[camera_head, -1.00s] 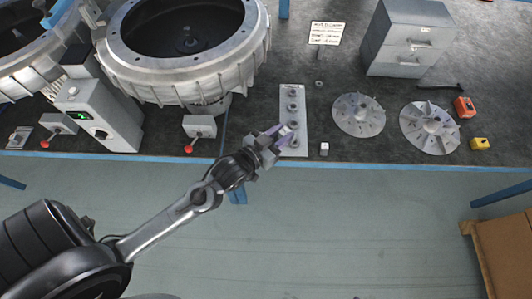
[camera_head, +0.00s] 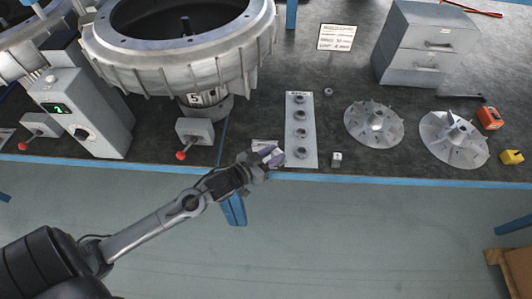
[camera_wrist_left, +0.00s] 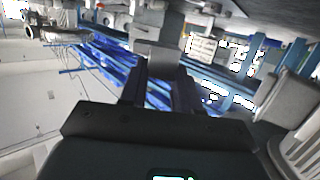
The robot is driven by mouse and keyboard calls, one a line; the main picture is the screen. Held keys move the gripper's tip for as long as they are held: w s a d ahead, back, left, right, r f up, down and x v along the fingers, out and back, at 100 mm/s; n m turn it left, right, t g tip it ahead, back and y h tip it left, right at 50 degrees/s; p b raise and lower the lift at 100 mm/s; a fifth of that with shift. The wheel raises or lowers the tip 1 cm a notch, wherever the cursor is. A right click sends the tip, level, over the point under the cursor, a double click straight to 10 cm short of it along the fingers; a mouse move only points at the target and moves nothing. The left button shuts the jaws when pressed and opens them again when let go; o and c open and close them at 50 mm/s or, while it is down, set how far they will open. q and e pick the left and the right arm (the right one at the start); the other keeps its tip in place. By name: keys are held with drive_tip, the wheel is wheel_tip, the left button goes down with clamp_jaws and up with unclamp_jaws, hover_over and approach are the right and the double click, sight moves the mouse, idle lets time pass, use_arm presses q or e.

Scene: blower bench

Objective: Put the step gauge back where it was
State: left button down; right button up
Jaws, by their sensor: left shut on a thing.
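My left gripper (camera_head: 272,156) is shut on a small grey stepped block, which I take to be the step gauge (camera_wrist_left: 158,55). In the left wrist view the block sticks out beyond the two dark fingers (camera_wrist_left: 160,88). In the head view the fingers mostly hide it. The gripper is at the bench's front edge, just left of the lower end of the pale strip (camera_head: 302,157). A pale flat patch (camera_head: 262,144) shows on the bench just behind the fingers, partly hidden. I cannot tell whether the block touches the bench. My right gripper is out of view.
The strip carries several round rings. A small light block (camera_head: 336,159) stands right of it, then two finned discs (camera_head: 374,124) (camera_head: 453,138). A grey box with a red-knobbed lever (camera_head: 195,131) is on the left, below the large blower housing (camera_head: 180,65).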

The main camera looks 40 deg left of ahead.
use_arm(q)
drive_tip(key=w+a+f, duration=0.1)
drive_tip(key=a, duration=0.1)
drive_tip(key=w+a+f+b, duration=0.1)
drive_tip(key=a+f, duration=0.1)
drive_tip(key=w+a+f+b, duration=0.1)
drive_tip(key=w+a, duration=0.1)
drive_tip(key=a, duration=0.1)
drive_tip(key=shift+f, duration=0.35)
drive_tip(key=shift+f+b, duration=0.7)
drive_tip(key=shift+f, duration=1.25)
drive_tip(key=c, duration=0.7)
unclamp_jaws()
drive_tip(key=shift+f, duration=0.2)
drive_tip(key=shift+c, duration=0.2)
drive_tip(key=shift+s+r, duration=0.25)
drive_tip(key=shift+s, duration=0.1)
drive_tip(key=p+v, duration=0.3)
drive_tip(key=v, duration=0.7)
drive_tip(key=s+d+f+g+y, duration=0.1)
drive_tip(key=s+d+g+y, duration=0.1)
drive_tip(key=s+d+g, duration=0.9)
drive_tip(key=s+d, duration=0.3)
drive_tip(key=s, duration=0.2)
drive_tip(key=shift+d+f+g, duration=0.25)
drive_tip(key=shift+d+g, duration=0.15)
